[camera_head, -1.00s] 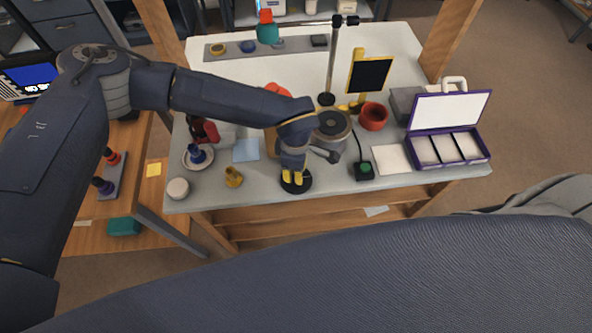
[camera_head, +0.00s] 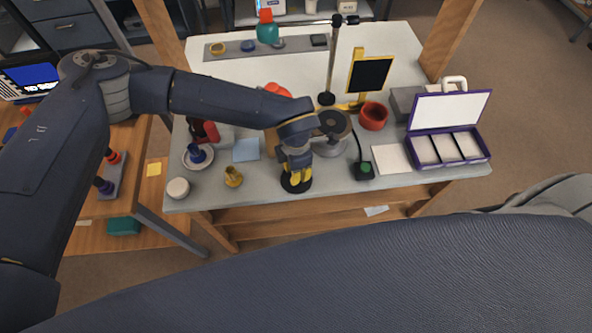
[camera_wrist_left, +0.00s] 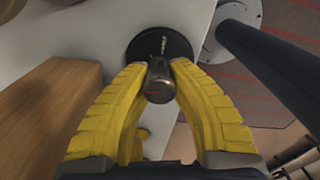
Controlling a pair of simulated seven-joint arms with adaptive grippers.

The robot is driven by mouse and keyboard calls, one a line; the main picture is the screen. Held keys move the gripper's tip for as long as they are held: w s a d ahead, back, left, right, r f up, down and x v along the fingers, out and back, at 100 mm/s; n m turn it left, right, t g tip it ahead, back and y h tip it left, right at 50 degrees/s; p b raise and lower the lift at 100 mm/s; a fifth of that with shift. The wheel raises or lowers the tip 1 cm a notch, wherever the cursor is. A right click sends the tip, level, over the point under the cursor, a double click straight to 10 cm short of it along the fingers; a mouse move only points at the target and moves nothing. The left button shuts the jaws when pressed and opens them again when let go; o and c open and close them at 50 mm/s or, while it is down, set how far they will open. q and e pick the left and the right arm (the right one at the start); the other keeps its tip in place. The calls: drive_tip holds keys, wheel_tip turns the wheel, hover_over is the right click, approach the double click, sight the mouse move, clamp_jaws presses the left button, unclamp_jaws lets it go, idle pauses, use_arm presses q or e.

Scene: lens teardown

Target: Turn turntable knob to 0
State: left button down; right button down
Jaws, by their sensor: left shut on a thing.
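The knob (camera_wrist_left: 160,84) is a dark metallic cylinder standing on a black dial disc (camera_wrist_left: 150,42) with small pale markings, too small to read. My left gripper (camera_wrist_left: 158,72) has its yellow fingers closed on the knob, one on each side. In the head view, my left gripper (camera_head: 297,176) points down at the black dial disc (camera_head: 297,187) near the table's front edge; its fingers hide the knob there. The turntable (camera_head: 335,124), with a dark round top on a grey base, stands just behind and right of the gripper. My right gripper is not in view.
A small black box with a green button (camera_head: 364,170) lies right of the dial. A yellow part (camera_head: 233,177) lies to its left. A red bowl (camera_head: 373,116) and a purple compartment case (camera_head: 452,150) stand right. A lamp post (camera_head: 331,65) rises behind the turntable.

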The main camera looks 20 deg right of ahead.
use_arm(q)
drive_tip(key=shift+w+a+f, duration=0.1)
drive_tip(key=shift+a, duration=0.2)
drive_tip(key=c, duration=1.4)
unclamp_jaws()
drive_tip(key=o, duration=0.3)
drive_tip(key=shift+d, duration=0.15)
drive_tip(key=shift+o, duration=0.2)
wheel_tip(320, 180, up, 12)
